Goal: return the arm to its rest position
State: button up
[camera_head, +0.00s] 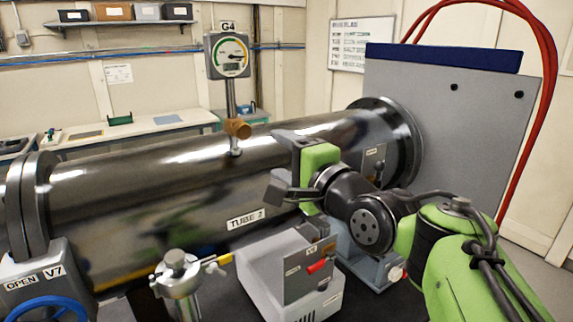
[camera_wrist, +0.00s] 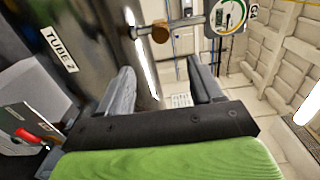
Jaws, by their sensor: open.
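My arm reaches in from the lower right in the head view, bent, with green and black links. My gripper (camera_head: 279,163) is in front of the large dark tube (camera_head: 130,185) labelled "TUBE 2", below and right of the gauge. In the wrist view its two grey fingers (camera_wrist: 160,75) stand apart with nothing between them. The tube shows behind the left finger there. I cannot tell how wide the gap between gripper and tube is.
A round gauge (camera_head: 230,56) marked G4 rises from the tube above a brass fitting (camera_head: 238,129). A grey box (camera_head: 292,276) with a red lever stands below my gripper. A metal valve post (camera_head: 178,275), blue handwheel (camera_head: 50,308) and grey panel (camera_head: 450,120) with red hoses surround the tube.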

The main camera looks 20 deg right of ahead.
jog(key=shift+s+d, duration=0.1)
jog(key=shift+s, duration=0.35)
jog(key=s+a+f+n+g+h, duration=0.1)
jog(key=s+a+f+n+g, duration=0.15)
jog(key=s+f+n, duration=0.35)
jog(key=s+a+f+n+g, duration=0.2)
jog(key=s+f+n+g, duration=0.15)
jog(key=f, duration=0.45)
jog(key=s+d+f+n+g+h, duration=0.1)
jog(key=s+f+n+g+h, duration=0.1)
jog(key=s+f+n+g, duration=0.4)
jog(key=s+f, duration=0.4)
jog(key=s, duration=0.2)
jog(key=shift+s, duration=0.2)
